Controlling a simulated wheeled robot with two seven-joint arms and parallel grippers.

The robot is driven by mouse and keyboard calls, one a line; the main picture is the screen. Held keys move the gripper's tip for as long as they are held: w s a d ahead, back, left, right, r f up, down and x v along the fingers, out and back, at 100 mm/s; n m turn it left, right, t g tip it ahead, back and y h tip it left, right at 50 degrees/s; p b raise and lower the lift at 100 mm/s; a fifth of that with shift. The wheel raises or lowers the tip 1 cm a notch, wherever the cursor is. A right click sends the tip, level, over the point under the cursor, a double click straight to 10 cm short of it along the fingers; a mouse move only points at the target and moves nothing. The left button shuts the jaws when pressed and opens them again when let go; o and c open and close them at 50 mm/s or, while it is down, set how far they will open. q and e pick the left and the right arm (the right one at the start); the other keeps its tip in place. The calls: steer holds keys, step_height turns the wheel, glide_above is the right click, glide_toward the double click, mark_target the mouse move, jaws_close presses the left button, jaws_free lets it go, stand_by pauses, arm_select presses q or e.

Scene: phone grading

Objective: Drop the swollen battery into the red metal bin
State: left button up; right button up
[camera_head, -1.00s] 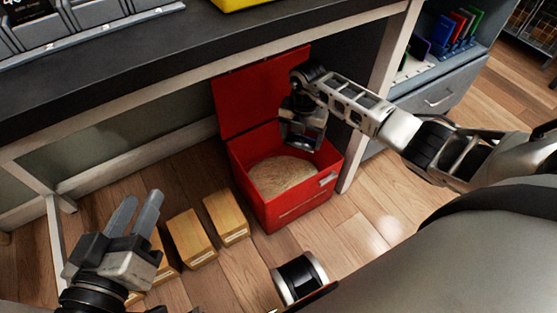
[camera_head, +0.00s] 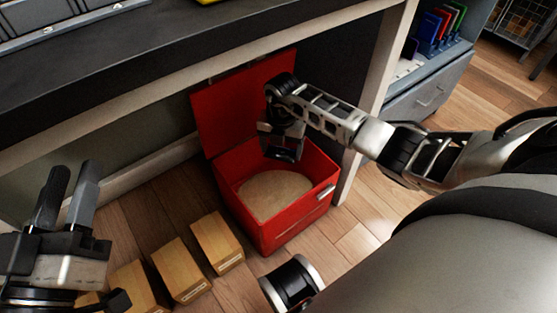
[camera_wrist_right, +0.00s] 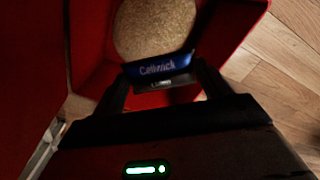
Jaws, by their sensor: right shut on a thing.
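The red metal bin (camera_head: 285,228) stands on the floor under the bench with its lid (camera_head: 240,105) raised against the back. A round sandy-coloured fill (camera_head: 272,193) shows inside it. My right gripper (camera_head: 281,155) is over the bin's opening, pointing down. In the right wrist view, that gripper (camera_wrist_right: 165,90) is shut on the battery (camera_wrist_right: 158,66), a dark flat piece with a blue lettered face, held above the sandy fill. In the head view the battery is hard to make out. My left gripper (camera_head: 70,200) is open and empty at the lower left.

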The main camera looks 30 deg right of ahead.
arm_select(q)
steer(key=shift+w+r+m, duration=0.1)
steer(key=shift+r+m, duration=0.2)
steer(key=shift+r, duration=0.05)
arm_select(e)
steer(key=shift+f, duration=0.15)
steer(key=o, duration=1)
steer(key=shift+r+p, duration=0.3)
steer(key=shift+r, duration=0.25)
step_height(320, 180, up, 6)
steer(key=p, duration=0.3)
steer(key=shift+w+d+f, duration=0.1)
steer(key=shift+f, duration=0.15)
arm_select(q)
step_height(320, 180, down, 6)
steer(key=s+n+g+y+p, duration=0.1)
steer(key=s+g+y+p, duration=0.1)
steer(key=g+p, duration=0.1)
steer(key=shift+s+a+n+g, duration=0.15)
steer(key=shift+n+g, duration=0.15)
steer(key=shift+g, duration=0.2)
arm_select(e)
steer(key=shift+r, duration=4.7)
arm_select(q)
steer(key=shift+r, duration=0.15)
